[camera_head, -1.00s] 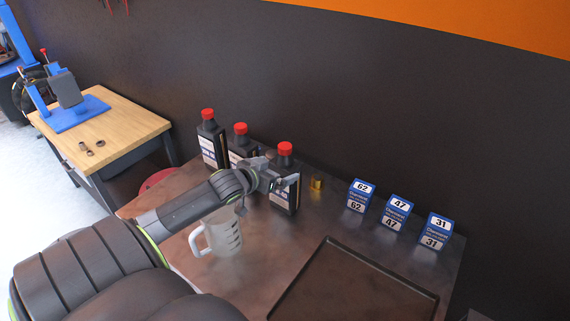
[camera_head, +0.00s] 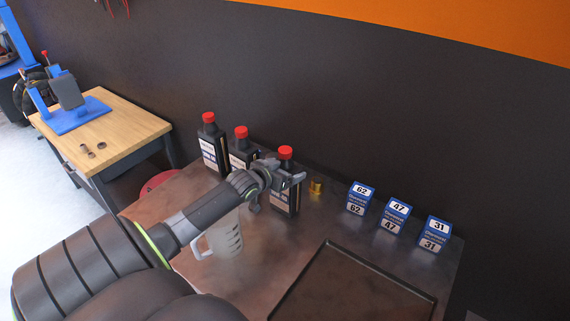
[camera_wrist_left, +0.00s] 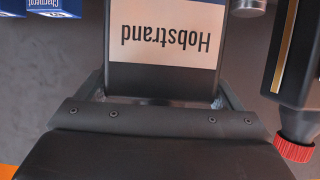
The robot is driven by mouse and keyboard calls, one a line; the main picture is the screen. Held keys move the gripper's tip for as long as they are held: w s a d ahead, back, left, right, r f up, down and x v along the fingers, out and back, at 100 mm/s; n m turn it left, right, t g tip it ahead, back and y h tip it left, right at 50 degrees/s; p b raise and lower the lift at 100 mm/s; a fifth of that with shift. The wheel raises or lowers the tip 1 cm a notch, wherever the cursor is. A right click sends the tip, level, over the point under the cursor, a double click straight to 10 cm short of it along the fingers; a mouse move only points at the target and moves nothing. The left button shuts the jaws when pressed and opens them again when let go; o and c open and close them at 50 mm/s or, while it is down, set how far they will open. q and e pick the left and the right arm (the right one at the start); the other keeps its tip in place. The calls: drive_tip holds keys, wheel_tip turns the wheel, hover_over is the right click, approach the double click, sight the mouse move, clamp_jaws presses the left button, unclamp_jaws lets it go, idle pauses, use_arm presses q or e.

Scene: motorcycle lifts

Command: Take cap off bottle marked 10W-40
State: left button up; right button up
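Three dark bottles with red caps stand in a row at the back of the workbench: a left bottle (camera_head: 211,152), a middle bottle (camera_head: 243,155) and a right bottle (camera_head: 293,199). All are capped, and I cannot read which one is marked 10W-40. My left gripper (camera_head: 287,171) is open at the upper part of the right bottle, just below its cap (camera_head: 285,152). In the left wrist view a bottle labelled Hobstrand (camera_wrist_left: 165,40) appears upside down between the spread fingers; its cap is hidden. I cannot tell whether they touch it. My right gripper is not in view.
A clear measuring jug (camera_head: 224,238) stands below my left forearm. A brass-coloured piece (camera_head: 316,187) lies right of the bottles. Blue boxes numbered 62 (camera_head: 359,198), 47 (camera_head: 394,216) and 31 (camera_head: 434,234) stand further right. A dark tray (camera_head: 350,290) lies in front.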

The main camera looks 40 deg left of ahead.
use_arm(q)
drive_tip(key=c, duration=1.2)
drive_tip(key=shift+w+r, duration=0.1)
drive_tip(key=shift+c, duration=1)
